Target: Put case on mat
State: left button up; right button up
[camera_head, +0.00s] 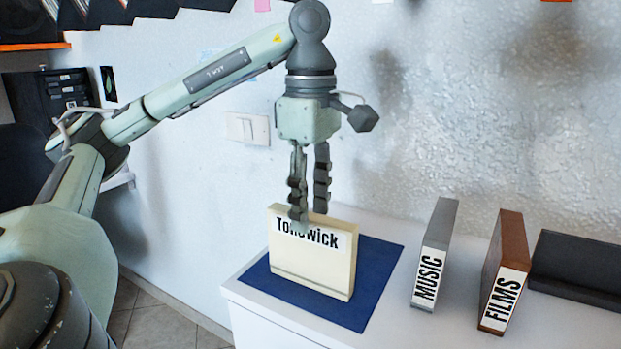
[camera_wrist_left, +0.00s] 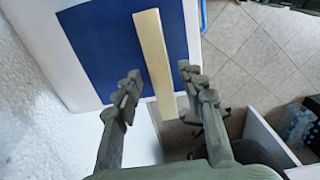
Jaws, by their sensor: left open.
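The cream case (camera_head: 312,262), labelled "Tonewick", stands upright on the blue mat (camera_head: 378,270) on the white surface. In the left wrist view the case (camera_wrist_left: 152,50) shows as a narrow pale strip across the mat (camera_wrist_left: 100,50). My left gripper (camera_head: 308,216) points down at the top edge of the case, its fingers apart. In the left wrist view my left gripper (camera_wrist_left: 165,85) is open with the case's edge between or just beyond the fingertips. I cannot tell whether the fingers touch it. My right gripper is not in view.
A grey "MUSIC" case (camera_head: 436,250) and a brown "FILMS" case (camera_head: 506,270) stand right of the mat. A black object (camera_head: 575,265) is at the far right. A wall with a light switch (camera_head: 247,128) is behind. The surface's left edge drops to a tiled floor (camera_head: 150,320).

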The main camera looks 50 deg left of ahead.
pick_arm(q)
jog(key=shift+r, duration=1.65)
